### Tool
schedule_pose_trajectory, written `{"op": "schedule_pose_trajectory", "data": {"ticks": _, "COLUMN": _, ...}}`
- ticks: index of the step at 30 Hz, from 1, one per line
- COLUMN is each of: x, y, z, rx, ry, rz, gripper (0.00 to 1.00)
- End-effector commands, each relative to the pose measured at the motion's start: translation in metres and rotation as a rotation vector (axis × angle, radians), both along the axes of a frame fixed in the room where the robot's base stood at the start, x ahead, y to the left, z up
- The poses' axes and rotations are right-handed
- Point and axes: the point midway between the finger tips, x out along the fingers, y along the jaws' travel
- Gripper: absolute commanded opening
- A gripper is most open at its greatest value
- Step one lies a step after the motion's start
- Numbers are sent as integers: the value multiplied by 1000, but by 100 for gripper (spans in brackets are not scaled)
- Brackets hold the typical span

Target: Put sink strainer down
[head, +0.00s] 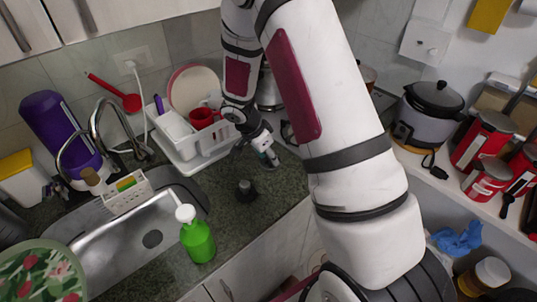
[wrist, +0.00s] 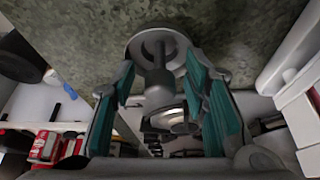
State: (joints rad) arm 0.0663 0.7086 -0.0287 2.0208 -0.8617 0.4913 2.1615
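The sink strainer appears to be the grey round piece with a disc (wrist: 140,45) and a stem in the wrist view. It lies between the fingertips of my gripper (wrist: 160,62). The teal-padded fingers stand apart on either side of it, with the tips close to the disc's edges. I cannot tell whether they press on it. The disc is seen against the dark stone counter; contact with the counter is unclear. In the head view my gripper (head: 268,157) is low over the counter (head: 232,208), right of the dish rack, and the strainer cannot be made out.
The white dish rack (head: 185,150) stands close to the left of my gripper. A small dark object (head: 245,189) is on the counter in front of it. A green soap bottle (head: 197,240) stands by the sink (head: 115,258). The counter's front edge is nearby.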

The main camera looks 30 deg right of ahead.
Motion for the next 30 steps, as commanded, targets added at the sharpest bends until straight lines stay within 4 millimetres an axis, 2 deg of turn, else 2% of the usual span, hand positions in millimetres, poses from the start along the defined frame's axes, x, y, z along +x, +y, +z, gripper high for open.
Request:
{"op": "schedule_pose_trajectory", "data": {"ticks": 6, "x": 0, "y": 0, "z": 1, "rx": 0, "ry": 0, "rz": -1, "gripper": 41}}
{"op": "schedule_pose_trajectory", "data": {"ticks": 11, "x": 1, "y": 4, "z": 13, "rx": -2, "ry": -3, "rz": 0, "gripper": 41}}
{"op": "schedule_pose_trajectory", "data": {"ticks": 24, "x": -2, "y": 35, "z": 88, "rx": 0, "ry": -5, "rz": 1, "gripper": 41}}
{"op": "schedule_pose_trajectory", "data": {"ticks": 30, "x": -4, "y": 44, "z": 109, "rx": 0, "ry": -2, "rz": 1, "gripper": 41}}
